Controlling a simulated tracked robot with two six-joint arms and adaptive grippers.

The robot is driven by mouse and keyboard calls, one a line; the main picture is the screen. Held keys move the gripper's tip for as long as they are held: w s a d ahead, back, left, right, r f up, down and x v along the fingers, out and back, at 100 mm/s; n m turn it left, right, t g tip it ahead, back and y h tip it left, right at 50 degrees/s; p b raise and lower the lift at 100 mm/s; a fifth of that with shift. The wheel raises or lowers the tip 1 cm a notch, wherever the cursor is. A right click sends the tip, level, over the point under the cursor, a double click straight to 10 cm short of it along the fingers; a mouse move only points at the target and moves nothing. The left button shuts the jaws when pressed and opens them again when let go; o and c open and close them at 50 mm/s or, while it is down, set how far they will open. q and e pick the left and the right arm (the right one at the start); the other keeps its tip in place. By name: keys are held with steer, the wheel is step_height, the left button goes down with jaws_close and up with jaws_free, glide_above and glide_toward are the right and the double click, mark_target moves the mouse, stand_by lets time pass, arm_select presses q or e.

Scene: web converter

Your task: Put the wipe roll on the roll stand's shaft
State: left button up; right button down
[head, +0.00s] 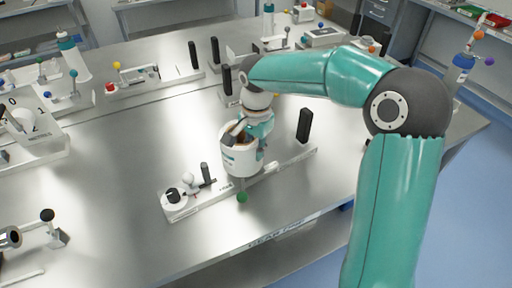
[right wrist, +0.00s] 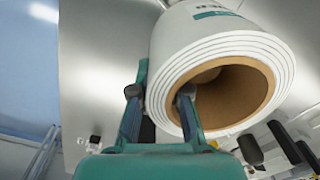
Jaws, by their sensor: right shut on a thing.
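The wipe roll (head: 238,160) is white with a brown cardboard core and teal print. My right gripper (head: 250,128) is shut on its wall. In the right wrist view, one finger of the gripper (right wrist: 160,95) is inside the core and the other lies outside the roll (right wrist: 225,48). In the head view the roll looks roughly upright, with its open core end up. It overlaps a long white base (head: 292,158) with a black post at its right end, which may be the roll stand. I cannot make out the shaft. My left gripper is not in view.
A green ball (head: 242,197) is at the front edge. Other stations with black posts (head: 193,55) stand behind.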

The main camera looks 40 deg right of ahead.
steer(key=shift+f, duration=0.1)
steer(key=c, duration=1.1)
jaws_free()
steer(key=shift+c, duration=0.2)
step_height(320, 180, up, 12)
steer(key=shift+s+r, duration=0.15)
